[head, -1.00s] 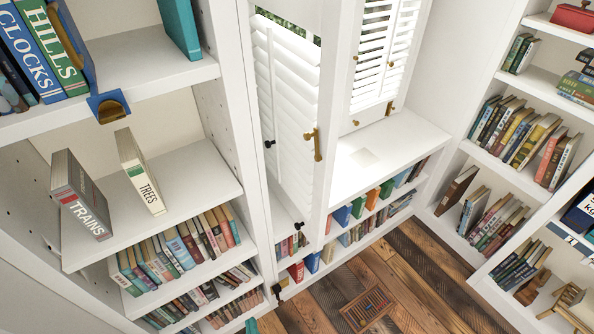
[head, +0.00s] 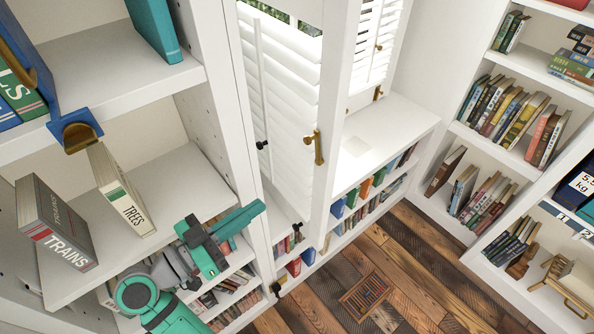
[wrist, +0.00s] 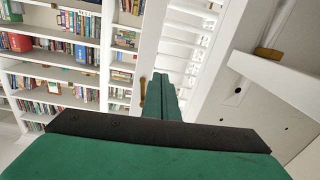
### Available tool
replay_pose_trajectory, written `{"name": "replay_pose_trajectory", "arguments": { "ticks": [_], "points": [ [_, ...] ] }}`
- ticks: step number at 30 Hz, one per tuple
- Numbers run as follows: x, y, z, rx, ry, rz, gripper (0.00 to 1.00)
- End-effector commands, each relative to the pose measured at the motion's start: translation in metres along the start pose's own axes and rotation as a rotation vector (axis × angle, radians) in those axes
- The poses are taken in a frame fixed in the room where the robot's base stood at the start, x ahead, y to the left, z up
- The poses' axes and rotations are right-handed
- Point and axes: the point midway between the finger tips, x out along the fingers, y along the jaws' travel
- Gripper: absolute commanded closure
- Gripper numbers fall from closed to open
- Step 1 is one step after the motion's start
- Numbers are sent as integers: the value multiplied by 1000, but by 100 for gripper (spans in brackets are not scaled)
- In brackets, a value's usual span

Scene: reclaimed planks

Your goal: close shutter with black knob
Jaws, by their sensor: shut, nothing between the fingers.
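A white louvred shutter (head: 285,95) stands in the window recess at centre in the head view; louvres also show at the top of the wrist view (wrist: 190,45). A small black knob (head: 262,144) is at its left side. A brass handle (head: 315,147) is on the white upright to its right. How far the shutter stands open is hard to tell. My gripper (head: 258,207) is green with dark parts, shut and empty, in front of the left bookcase. It is below and a little left of the black knob, apart from it. Its shut fingers show in the wrist view (wrist: 165,92).
The left bookcase's shelf (head: 150,200) and upright (head: 225,110) are close to my gripper. A second shutter (head: 370,45) with brass fittings is further right.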

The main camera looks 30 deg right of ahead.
Motion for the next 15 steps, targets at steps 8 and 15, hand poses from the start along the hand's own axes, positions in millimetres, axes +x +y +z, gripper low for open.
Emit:
{"name": "replay_pose_trajectory", "arguments": {
  "ticks": [8,15],
  "points": [
    [2,12,-16,81,-10,87,100],
    [38,15,-15,79,-11,87,100]
  ]
}}
